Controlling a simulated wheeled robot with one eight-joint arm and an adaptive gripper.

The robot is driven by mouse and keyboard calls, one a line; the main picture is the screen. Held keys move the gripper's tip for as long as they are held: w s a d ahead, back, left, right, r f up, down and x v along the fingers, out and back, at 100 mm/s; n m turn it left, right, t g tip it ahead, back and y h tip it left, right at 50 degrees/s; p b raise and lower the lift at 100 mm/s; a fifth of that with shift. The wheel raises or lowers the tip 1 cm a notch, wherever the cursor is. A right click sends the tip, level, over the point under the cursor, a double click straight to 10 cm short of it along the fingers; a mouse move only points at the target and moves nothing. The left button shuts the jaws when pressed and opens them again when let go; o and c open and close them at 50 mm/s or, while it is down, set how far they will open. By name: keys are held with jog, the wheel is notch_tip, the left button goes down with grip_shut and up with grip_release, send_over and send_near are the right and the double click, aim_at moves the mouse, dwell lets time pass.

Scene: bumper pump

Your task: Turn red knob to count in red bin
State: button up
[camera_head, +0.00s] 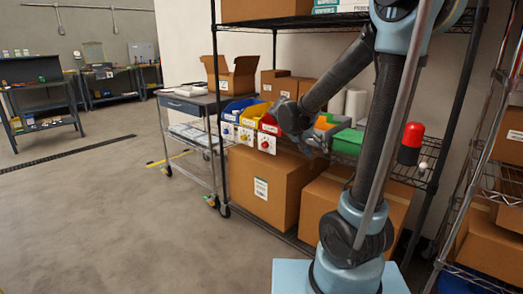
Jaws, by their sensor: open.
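A red bin (269,127) stands on the middle shelf of the black wire rack, in a row with a yellow bin (257,113) and a blue bin (236,109). A white panel (267,149) hangs at its front and carries a small red knob (265,144). The other two bins have similar panels, with knobs too small to read clearly. My gripper (312,149) is just right of the red bin, its fingers apart and pointing down. It appears clear of the knob, though depth is hard to judge. Any count marking is too small to read.
A green bin (348,141) and other bins stand right of my gripper, partly behind my arm. Large cardboard boxes (262,187) fill the lower shelf. A metal cart (190,103) is at the left. A red-topped bottle (411,138) is at the right. The floor at left is clear.

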jog(key=w+a+m+t+h, duration=0.1)
jog(key=w+a+t+h, duration=0.1)
jog(key=w+a, duration=0.55)
jog(key=m+t+h, duration=0.2)
jog(key=m+t, duration=0.2)
jog(key=t, duration=0.4)
send_near(263, 146)
jog(key=x, duration=0.8)
jog(key=shift+w+d, duration=0.2)
jog(key=shift+d, duration=0.05)
jog(key=c, duration=1.1)
